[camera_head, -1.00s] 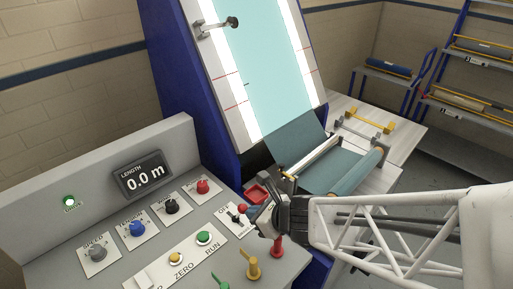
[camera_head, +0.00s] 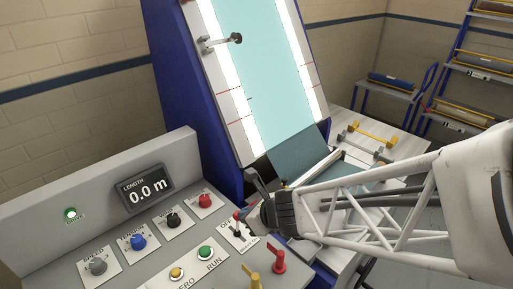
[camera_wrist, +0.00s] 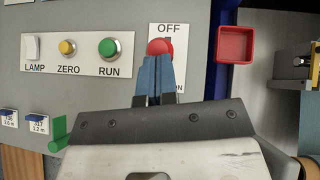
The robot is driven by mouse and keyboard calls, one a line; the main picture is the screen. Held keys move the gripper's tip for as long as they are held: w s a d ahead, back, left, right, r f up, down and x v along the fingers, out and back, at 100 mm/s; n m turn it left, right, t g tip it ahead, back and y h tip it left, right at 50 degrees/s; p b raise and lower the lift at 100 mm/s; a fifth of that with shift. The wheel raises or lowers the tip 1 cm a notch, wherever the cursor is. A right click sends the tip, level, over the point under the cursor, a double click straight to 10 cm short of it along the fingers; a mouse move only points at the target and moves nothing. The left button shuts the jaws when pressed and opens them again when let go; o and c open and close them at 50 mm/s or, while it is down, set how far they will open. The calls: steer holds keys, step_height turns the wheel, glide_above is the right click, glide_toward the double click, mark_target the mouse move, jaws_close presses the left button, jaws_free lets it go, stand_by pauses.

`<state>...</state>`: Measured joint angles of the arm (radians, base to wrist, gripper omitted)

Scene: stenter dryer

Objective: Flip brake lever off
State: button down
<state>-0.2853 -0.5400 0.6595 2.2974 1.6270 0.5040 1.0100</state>
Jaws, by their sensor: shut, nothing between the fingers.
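The brake lever (camera_head: 238,216) is a small toggle with a red ball tip on a white plate marked OFF at its upper end, on the grey control console. In the wrist view its red ball (camera_wrist: 159,46) shows just below the OFF label, directly ahead of the fingertips. My gripper (camera_head: 252,217) is shut and empty, just right of the lever. In the wrist view the closed blue-grey fingers (camera_wrist: 154,68) overlap the plate and hide the lever's stem and most of the lower label. I cannot tell whether the fingers touch the lever.
Left of the brake plate are the green RUN button (camera_wrist: 109,47), yellow ZERO button (camera_wrist: 67,47) and white LAMP switch (camera_wrist: 32,47). A red square tray (camera_wrist: 235,45) sits to the right.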

steer(key=w+a, duration=0.2)
steer(key=shift+w+a+r, duration=0.3)
steer(key=shift+a, duration=0.05)
steer(key=shift+w+a, duration=0.8)
steer(key=shift+w, duration=0.1)
steer(key=shift+r, duration=0.1)
step_height(320, 180, up, 9)
steer(key=d, duration=0.2)
steer(key=shift+r, duration=0.2)
stand_by(0.4)
